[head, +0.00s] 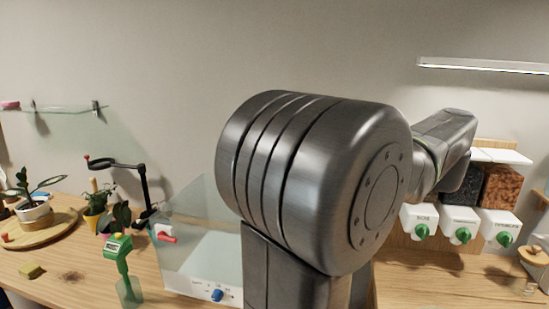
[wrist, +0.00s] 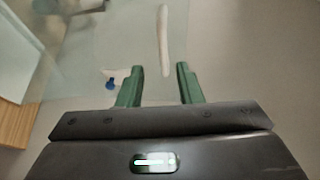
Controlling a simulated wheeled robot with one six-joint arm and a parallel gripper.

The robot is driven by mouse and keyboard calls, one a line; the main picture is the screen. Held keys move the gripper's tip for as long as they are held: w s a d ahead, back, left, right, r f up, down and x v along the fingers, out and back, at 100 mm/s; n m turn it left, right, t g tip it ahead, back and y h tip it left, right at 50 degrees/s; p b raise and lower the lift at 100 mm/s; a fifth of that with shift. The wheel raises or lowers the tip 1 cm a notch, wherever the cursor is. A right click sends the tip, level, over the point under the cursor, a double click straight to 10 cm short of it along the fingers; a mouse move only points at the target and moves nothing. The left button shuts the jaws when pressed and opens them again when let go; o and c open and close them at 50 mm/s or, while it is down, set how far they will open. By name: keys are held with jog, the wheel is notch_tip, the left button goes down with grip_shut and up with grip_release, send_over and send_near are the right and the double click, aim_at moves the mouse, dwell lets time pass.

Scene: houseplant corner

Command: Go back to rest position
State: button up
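My gripper (wrist: 159,72) shows in the wrist view with its two green fingers spread apart and nothing between them. It is open and empty. A blurred clear panel with a blue knob (wrist: 110,84) lies beyond the fingers. In the head view my own grey arm fills the middle and reaches to the right; the gripper itself is hidden there.
A clear case with a blue knob (head: 217,295) stands on the wooden table (head: 75,285), partly behind my arm. Dispensers with green knobs (head: 462,235) hang right. A glass shelf (head: 60,109) is at upper left.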

jog(key=p+x, duration=0.1)
jog(key=x, duration=0.5)
jog(key=shift+w+a, duration=0.2)
jog(key=shift+a, duration=0.05)
jog(key=shift+r, duration=0.1)
